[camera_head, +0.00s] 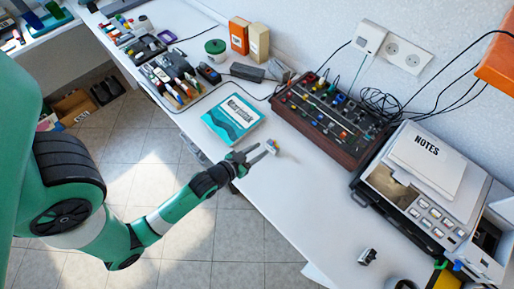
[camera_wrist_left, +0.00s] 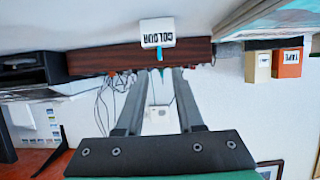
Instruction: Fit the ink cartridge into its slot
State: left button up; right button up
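The ink cartridge, a small white block marked COLOUR with a cyan strip, is on the white desk (camera_head: 290,190) in the head view (camera_head: 272,146) and top centre in the left wrist view (camera_wrist_left: 157,33). My left gripper (camera_head: 262,150) reaches low over the desk, its fingers apart and pointing at the cartridge. The cartridge lies just beyond the fingertips (camera_wrist_left: 161,70); I cannot tell whether they touch it. The grey printer (camera_head: 440,205) stands at the right with a dark open compartment (camera_head: 487,237) at its right side. My right gripper is not in view.
A brown mixer box (camera_head: 345,148) with knobs stands at the wall behind the cartridge. A teal book (camera_head: 232,121) lies to the left. A small black and white item (camera_head: 368,256) lies near the printer. The desk between them is clear.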

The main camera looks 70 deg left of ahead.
pick_arm(q)
jog(key=shift+s+d+r, duration=0.15)
jog(key=shift+s+d, duration=0.05)
jog(key=shift+s, duration=0.1)
